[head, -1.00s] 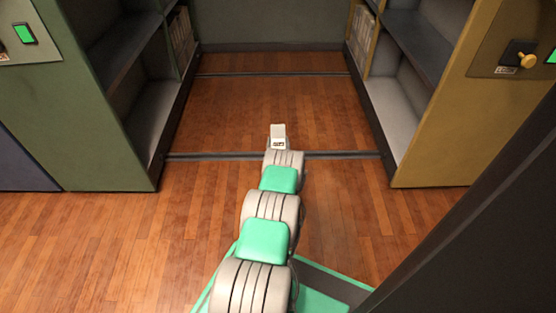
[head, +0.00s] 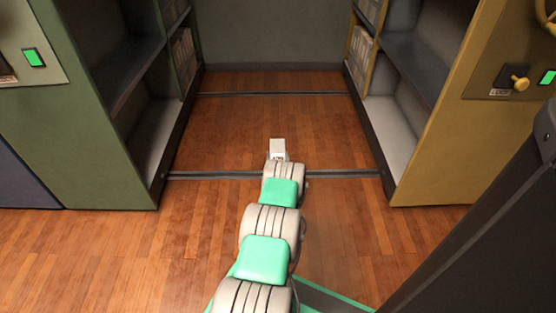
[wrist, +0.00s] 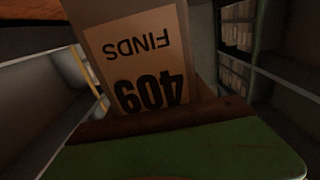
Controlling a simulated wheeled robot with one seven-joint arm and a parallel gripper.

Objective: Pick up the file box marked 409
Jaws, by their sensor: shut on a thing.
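The file box marked 409 (wrist: 140,45) fills the upper middle of the wrist view. It is brown with a pale label reading FINDS and 409, upside down in the picture. My gripper (wrist: 165,120) is shut on it; a dark brown bar and a green part cross the picture below the label and cover the box's near end. In the head view my gripper (head: 278,150) is at the far end of my outstretched arm, low in the aisle; the box cannot be clearly told from it there.
Green shelving (head: 95,130) stands left of the aisle and mustard-yellow shelving (head: 435,140) right, with file boxes farther back on both sides. Dark rails (head: 220,175) cross the wooden floor (head: 230,130). The aisle floor is clear up to a grey back wall (head: 270,40).

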